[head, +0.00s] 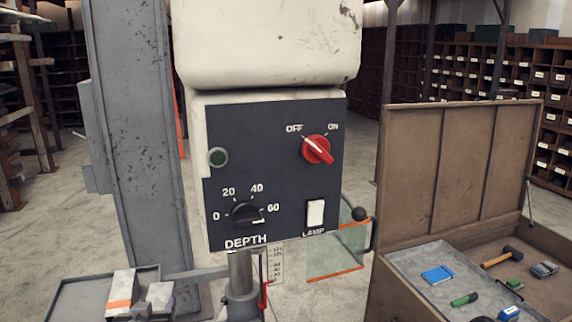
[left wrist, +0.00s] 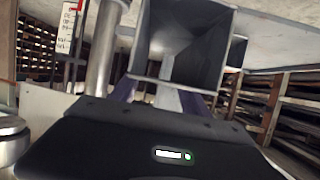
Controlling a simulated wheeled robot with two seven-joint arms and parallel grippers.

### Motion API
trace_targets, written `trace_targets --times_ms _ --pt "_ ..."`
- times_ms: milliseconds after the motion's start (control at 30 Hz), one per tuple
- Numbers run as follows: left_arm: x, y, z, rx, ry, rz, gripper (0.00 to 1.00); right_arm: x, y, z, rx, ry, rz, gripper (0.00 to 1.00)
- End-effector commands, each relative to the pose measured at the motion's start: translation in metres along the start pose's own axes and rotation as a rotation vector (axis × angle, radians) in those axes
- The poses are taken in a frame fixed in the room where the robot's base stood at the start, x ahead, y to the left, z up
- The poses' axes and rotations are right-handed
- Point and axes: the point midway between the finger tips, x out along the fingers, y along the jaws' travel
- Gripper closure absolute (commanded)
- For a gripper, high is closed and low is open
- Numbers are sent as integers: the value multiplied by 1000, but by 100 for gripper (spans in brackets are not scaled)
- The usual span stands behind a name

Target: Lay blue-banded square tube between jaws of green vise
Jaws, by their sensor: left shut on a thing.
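My left gripper (head: 154,307) shows at the bottom left of the head view, with a purple finger beside a light grey piece (head: 160,293). No blue band shows on the visible part of this tube. A grey piece with an orange band (head: 119,304) is just left of the gripper in the head view. The green vise is not in either view. My right gripper is not in view.
A drill press with a dark control panel (head: 276,175) fills the middle. Its spindle (head: 242,285) and a clear guard (head: 338,252) are below. A grey tray (head: 65,290) lies bottom left, by a steel column (head: 140,130). An open tool chest (head: 455,165) is at right.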

Motion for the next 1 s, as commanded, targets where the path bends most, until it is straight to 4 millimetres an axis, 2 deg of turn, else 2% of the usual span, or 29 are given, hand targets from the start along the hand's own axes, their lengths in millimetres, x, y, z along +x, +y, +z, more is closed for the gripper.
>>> trace_targets --times_ms 33,67,100,200,300,467,700,833,1000 --pt "-2 19 8 14 0 31 100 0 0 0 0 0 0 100" --pt "-4 28 12 19 1 45 100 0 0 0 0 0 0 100" --pt "-6 44 21 32 -1 74 100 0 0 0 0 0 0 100" --pt "-12 73 35 53 1 127 100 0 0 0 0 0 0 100" --pt "-14 91 42 67 3 162 100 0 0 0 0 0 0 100" --pt "-16 101 43 74 6 180 100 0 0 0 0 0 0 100" --pt "-17 100 43 74 5 179 100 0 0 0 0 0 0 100" --pt "-29 97 49 74 4 178 100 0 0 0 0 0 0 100" --pt "-30 98 49 74 5 179 100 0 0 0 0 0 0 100"
